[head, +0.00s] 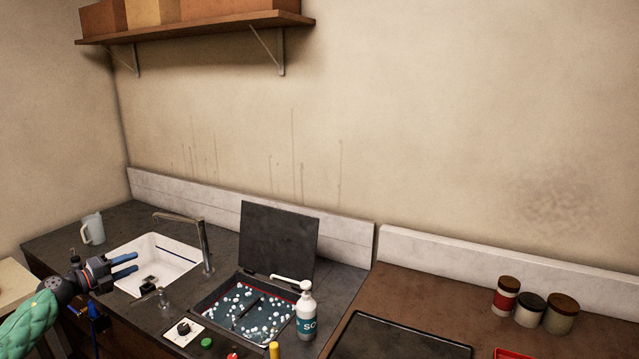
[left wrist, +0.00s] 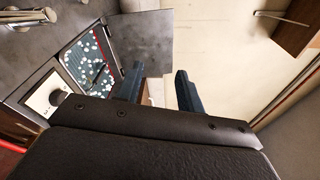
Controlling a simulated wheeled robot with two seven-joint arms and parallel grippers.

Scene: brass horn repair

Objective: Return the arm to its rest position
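My left gripper (head: 124,265) comes in from the left edge in the head view, on a green-sleeved arm (head: 32,325). It is over the front left part of the sink area, above the counter. Its two blue fingers are apart with nothing between them. In the left wrist view the fingers (left wrist: 158,88) also stand apart and empty, with the wall and counter beyond. My right gripper is not in the head view.
A white sink (head: 180,262) with a tap (head: 206,245) is beside the gripper. An open-lidded basin (head: 205,303) of foamy liquid, a soap bottle (head: 306,312) and a control knob panel (head: 184,330) stand to the right. A pale jug (head: 93,229) and several jars (head: 507,296) sit further off.

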